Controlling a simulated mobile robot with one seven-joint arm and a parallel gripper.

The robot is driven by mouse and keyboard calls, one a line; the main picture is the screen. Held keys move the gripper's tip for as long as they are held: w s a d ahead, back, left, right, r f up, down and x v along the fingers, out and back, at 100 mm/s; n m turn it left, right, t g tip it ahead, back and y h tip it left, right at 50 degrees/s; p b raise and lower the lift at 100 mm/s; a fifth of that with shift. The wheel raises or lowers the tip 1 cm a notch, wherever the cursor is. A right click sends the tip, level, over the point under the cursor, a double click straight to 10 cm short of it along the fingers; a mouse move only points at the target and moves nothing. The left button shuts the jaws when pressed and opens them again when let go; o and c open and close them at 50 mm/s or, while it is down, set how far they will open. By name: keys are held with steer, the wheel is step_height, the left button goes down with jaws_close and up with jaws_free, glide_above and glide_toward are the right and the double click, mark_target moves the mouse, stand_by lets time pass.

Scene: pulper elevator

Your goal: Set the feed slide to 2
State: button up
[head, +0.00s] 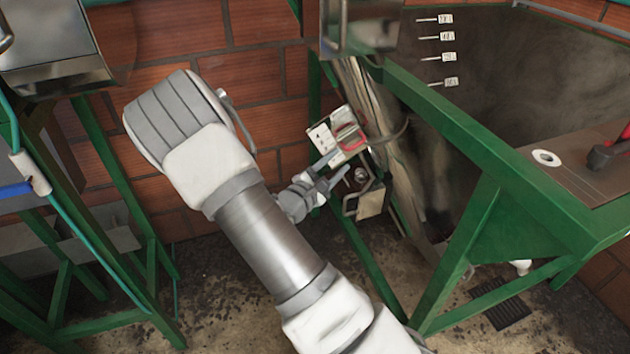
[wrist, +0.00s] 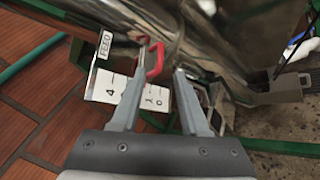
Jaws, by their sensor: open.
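The feed slide's white scale plate (wrist: 104,88) is marked FEED and stands beside the steel pipe in the wrist view. I can read 4, 1 and 0 on it; the marks between are covered by my left finger. The slide's red handle (wrist: 155,61) shows between and just beyond my fingertips. My gripper (wrist: 160,71) is open, with one finger on each side of the handle. I cannot tell whether either finger touches it. In the head view the plate (head: 321,136) and red handle (head: 349,137) sit just above my gripper (head: 334,166).
A green frame (head: 480,145) stands right of the pipe (head: 375,105), with a large dark tank behind it. A metal box with a bracket (head: 370,203) hangs just below the slide. A brick wall (head: 270,75) lies behind. Another green stand (head: 110,190) is at left.

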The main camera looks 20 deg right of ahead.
steer(key=v, duration=1)
steer(key=shift+p, duration=0.35)
steer(key=shift+d, duration=0.1)
steer(key=s+d+r+m+g+y+p, duration=0.3)
steer(key=s+r+m+g+y+p, duration=0.3)
steer(key=s+r+m+g, duration=0.6)
steer(key=s+a+r+m+t+y+p, duration=0.1)
steer(key=s+a+r+t+y, duration=0.3)
steer(key=r, duration=0.4)
steer(key=s+a+r+m+t+y+p, duration=0.2)
steer(key=s+a+r+t+y+p, duration=0.2)
steer(key=a+r, duration=0.3)
steer(key=shift+s+a+r+y, duration=0.2)
steer(key=shift+s+r+y, duration=0.25)
steer(key=shift+r+y, duration=0.3)
